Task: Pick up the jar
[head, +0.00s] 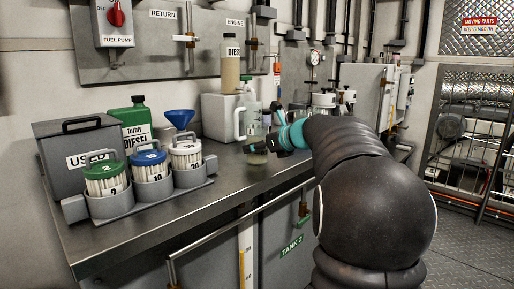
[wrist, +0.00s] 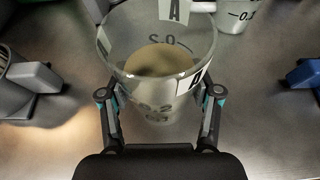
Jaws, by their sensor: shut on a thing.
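The jar (wrist: 160,65) is a clear, round-mouthed glass vessel with tan contents and dark printed markings, seen from above in the wrist view. My gripper (wrist: 160,94) has one finger on each side of it and is shut on it. In the head view my gripper (head: 262,146) is over the bench, and a small part of the jar (head: 257,158) shows just below it. The rest of the jar is hidden by my gripper there. I cannot tell whether its base touches the bench.
The steel bench (head: 235,178) is clear in front. A rack (head: 150,192) with several lidded containers, a grey box (head: 82,146), a green diesel can (head: 130,124) and a blue funnel (head: 181,118) stand left. A translucent jug (head: 249,118) stands behind my gripper. Another marked vessel (wrist: 236,17) is close by.

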